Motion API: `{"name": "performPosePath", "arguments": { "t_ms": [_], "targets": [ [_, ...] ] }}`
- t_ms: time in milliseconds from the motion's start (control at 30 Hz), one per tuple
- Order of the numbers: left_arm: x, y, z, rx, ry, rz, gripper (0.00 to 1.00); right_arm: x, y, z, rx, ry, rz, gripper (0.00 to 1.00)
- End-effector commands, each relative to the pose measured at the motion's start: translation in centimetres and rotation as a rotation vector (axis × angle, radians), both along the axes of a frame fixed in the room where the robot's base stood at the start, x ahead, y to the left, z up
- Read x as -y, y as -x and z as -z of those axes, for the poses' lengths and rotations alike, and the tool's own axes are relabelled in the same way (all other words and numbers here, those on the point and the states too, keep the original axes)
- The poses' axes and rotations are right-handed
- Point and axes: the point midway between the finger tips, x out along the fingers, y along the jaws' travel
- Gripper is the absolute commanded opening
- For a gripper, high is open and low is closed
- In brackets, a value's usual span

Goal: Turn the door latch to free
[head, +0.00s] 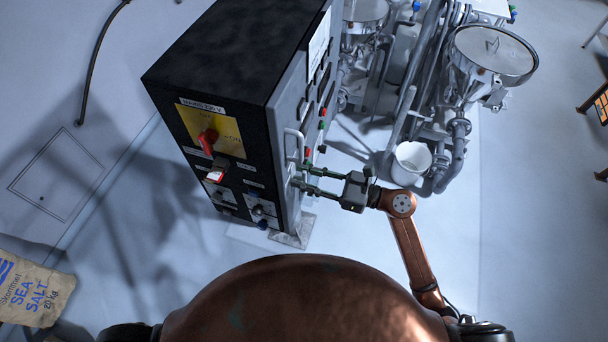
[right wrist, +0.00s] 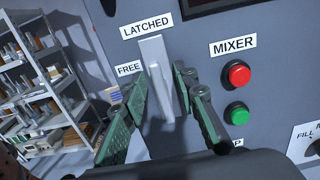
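The door latch (right wrist: 156,70) is a light grey bar handle on the grey cabinet front. It stands nearly upright, its top end just under the LATCHED label (right wrist: 147,26). The FREE label (right wrist: 129,69) is to its left. My right gripper (right wrist: 163,82) is open, with one green-padded finger on each side of the handle. Small gaps seem to show between pads and handle; contact is hard to tell. In the head view my right gripper (head: 302,177) reaches the cabinet's right face from the right, and the latch is too small to make out. My left gripper is not in view.
The black-sided control cabinet (head: 235,60) carries a red switch (head: 208,139). A red button (right wrist: 236,74) and a green button (right wrist: 237,114) sit close right of my right finger. A white bucket (head: 410,162) and pipework stand right of the cabinet. A salt sack (head: 35,290) lies lower left.

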Motion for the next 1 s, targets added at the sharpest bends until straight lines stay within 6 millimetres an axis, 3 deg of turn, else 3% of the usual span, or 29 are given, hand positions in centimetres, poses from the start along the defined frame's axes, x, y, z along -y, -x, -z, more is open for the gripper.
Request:
{"name": "performPosePath", "arguments": {
  "t_ms": [167,567,1000],
  "targets": [
    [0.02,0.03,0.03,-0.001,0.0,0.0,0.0,0.02,0.0,0.04,-0.001,0.0,0.0,0.26],
    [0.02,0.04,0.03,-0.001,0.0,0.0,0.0,0.06,-0.01,0.04,-0.001,0.0,0.001,0.0],
    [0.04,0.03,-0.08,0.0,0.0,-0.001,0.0,0.09,-0.03,0.03,-0.021,-0.006,0.0,0.0]
  ]
}}
